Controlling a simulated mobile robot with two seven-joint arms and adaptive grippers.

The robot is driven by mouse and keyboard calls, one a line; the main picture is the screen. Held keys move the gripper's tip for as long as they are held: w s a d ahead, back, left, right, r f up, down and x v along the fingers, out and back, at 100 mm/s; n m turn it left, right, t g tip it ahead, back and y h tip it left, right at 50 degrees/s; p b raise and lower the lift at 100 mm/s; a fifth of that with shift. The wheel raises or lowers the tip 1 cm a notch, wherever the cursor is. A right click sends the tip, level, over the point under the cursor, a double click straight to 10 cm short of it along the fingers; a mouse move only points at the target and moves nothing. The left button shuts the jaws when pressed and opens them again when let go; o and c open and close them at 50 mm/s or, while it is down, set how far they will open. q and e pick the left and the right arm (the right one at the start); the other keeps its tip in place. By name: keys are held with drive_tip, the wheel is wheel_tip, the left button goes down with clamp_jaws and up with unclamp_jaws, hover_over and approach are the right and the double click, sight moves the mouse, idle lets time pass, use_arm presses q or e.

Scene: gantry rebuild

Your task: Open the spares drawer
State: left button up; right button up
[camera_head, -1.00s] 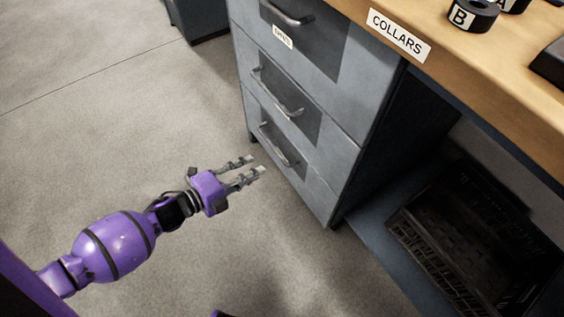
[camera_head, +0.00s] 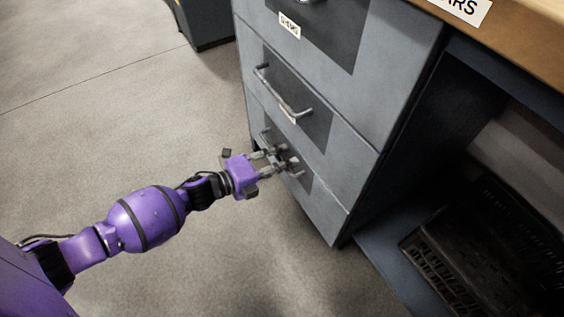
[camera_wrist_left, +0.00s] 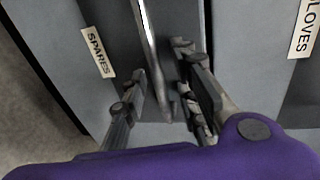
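The spares drawer (camera_head: 320,205) is the bottom drawer of the grey cabinet, its front flush with the cabinet. Its SPARES label (camera_wrist_left: 98,52) shows in the left wrist view. Its metal bar handle (camera_wrist_left: 150,45) runs between the fingers of my left gripper (camera_wrist_left: 160,65), with a gap visible at both sides. In the head view, my left gripper (camera_head: 280,161) is open at the bottom drawer, its fingers hiding most of the handle. Whether a finger touches the bar cannot be told. My right gripper is not in view.
The middle drawer's handle (camera_head: 284,93) sits just above; a GLOVES label (camera_wrist_left: 304,28) shows in the wrist view. A dark crate (camera_head: 440,265) stands under the wooden worktop (camera_head: 530,35) at right. The floor (camera_head: 110,120) left of the cabinet is clear.

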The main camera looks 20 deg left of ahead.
use_arm(q)
clamp_jaws()
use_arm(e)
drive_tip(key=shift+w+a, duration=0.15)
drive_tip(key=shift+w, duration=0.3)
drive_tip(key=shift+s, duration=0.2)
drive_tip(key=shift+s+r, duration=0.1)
